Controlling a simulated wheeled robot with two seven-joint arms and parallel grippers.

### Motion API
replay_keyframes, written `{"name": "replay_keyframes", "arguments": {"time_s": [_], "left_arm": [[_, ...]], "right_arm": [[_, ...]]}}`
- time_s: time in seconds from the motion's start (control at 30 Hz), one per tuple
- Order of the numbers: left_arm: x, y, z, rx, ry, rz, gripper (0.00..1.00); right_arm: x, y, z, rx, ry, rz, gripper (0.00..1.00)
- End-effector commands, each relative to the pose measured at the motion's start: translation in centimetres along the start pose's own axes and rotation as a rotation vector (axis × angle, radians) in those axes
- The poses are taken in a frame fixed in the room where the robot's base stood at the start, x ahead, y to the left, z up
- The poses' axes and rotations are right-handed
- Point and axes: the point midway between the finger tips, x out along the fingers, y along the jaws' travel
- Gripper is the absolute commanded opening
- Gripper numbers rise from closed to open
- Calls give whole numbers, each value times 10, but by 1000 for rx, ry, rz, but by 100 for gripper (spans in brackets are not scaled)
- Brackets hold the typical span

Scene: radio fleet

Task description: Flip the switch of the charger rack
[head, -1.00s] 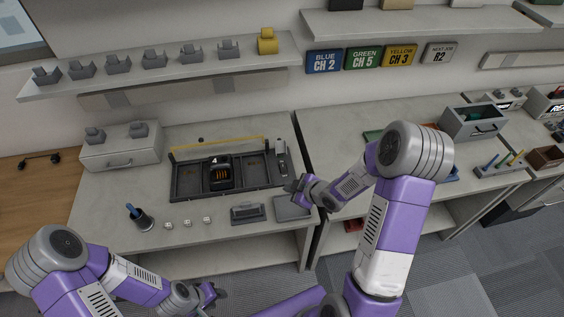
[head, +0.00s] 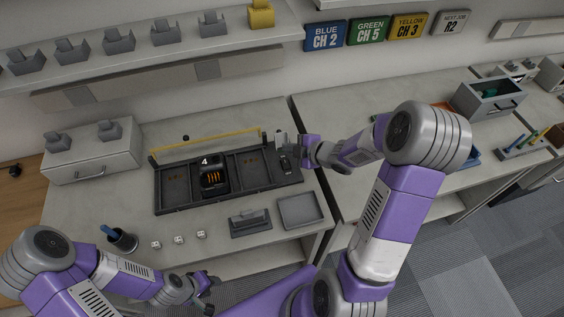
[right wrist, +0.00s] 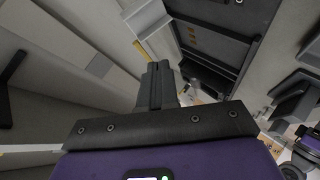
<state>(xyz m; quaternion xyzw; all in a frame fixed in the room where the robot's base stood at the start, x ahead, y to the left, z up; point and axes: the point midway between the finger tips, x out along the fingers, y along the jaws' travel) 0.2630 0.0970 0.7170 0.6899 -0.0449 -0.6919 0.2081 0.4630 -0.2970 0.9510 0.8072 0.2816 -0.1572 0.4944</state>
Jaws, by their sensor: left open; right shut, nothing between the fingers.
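The charger rack (head: 220,205) is a long dark tray with several bays and a yellow bar along its back. It stands on the left workbench. A black unit marked 4 (head: 212,175) sits in a middle bay. At the rack's right end is a small dark switch part (head: 286,163); its position is too small to read. My right gripper (head: 287,141) is shut and empty, just behind and above that end; I cannot tell if it touches. In the right wrist view its closed fingers (right wrist: 156,86) point toward the rack (right wrist: 205,45). My left gripper (head: 206,290) is open and empty near the bench front.
In front of the rack lie a grey tray (head: 301,209), a grey holder (head: 249,222), small white cubes (head: 179,239) and a dark cup (head: 121,239). A drawer box (head: 92,153) stands left. A shelf (head: 150,65) overhangs the back.

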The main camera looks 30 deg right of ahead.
Motion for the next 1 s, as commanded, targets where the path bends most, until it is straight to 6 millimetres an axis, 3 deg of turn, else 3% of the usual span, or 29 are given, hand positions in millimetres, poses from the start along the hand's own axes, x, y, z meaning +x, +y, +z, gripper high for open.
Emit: {"name": "replay_keyframes", "arguments": {"time_s": [0.57, 1.0], "left_arm": [[7, -2, 0, 0, 0, 0, 41], [49, -18, -2, 0, 0, 0, 41]], "right_arm": [[6, -5, 4, 1, 0, 0, 0], [45, -35, 33, 1, 0, 0, 0]]}}
